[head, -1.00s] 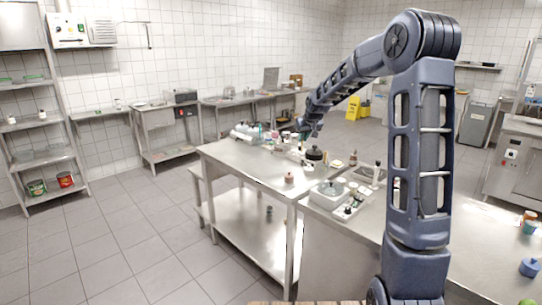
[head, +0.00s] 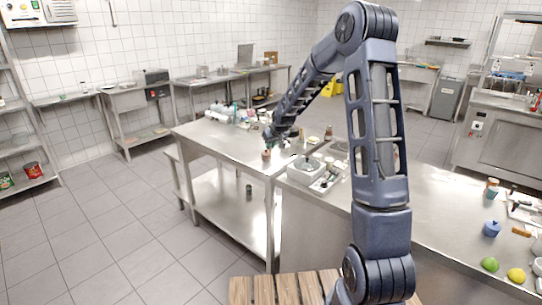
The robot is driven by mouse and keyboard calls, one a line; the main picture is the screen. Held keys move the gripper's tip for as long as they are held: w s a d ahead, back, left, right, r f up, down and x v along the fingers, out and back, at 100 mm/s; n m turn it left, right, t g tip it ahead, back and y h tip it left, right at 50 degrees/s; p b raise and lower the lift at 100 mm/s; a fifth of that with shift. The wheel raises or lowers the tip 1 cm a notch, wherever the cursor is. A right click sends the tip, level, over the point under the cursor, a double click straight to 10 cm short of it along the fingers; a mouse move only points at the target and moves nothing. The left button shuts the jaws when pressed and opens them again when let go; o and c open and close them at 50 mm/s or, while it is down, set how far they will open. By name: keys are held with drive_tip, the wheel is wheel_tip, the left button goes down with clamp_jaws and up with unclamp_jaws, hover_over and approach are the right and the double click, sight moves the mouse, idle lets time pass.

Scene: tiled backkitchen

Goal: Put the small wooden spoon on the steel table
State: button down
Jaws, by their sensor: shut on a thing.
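The steel table (head: 218,143) stands in the middle of the head view, with a bare stretch of top at its left and front. My gripper (head: 268,143) is low over its front right part, close to a small brown-topped item (head: 266,155). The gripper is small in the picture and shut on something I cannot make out. I cannot pick out the small wooden spoon in this view. Whether the held thing touches the tabletop cannot be told.
Bottles and jars (head: 236,115) crowd the table's far side. A white box (head: 303,171) sits on the adjoining counter at right. A slatted wooden surface (head: 292,289) is in front.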

drive_tip(key=shift+f, duration=2.6)
drive_tip(key=shift+f, duration=0.15)
drive_tip(key=c, duration=1.4)
unclamp_jaws()
drive_tip(key=s+d+r+h, duration=0.1)
drive_tip(key=s+d+r, duration=0.3)
drive_tip(key=s+r, duration=0.45)
drive_tip(key=s+d+r, duration=0.4)
drive_tip(key=s+r, duration=0.4)
drive_tip(key=r, duration=0.2)
drive_tip(key=s+d+r+m, duration=0.1)
drive_tip(key=s+d, duration=0.2)
drive_tip(key=s, duration=0.7)
drive_tip(key=s+d+r+m+g+h, duration=0.1)
drive_tip(key=s+d, duration=0.3)
drive_tip(key=s, duration=0.6)
drive_tip(key=s+d+r+m, duration=0.2)
drive_tip(key=s+d+r, duration=0.1)
drive_tip(key=s, duration=0.7)
drive_tip(key=shift+s+d+r+m+h, duration=0.15)
drive_tip(key=shift+s+r+m+h, duration=0.05)
drive_tip(key=shift+r+m+h, duration=0.1)
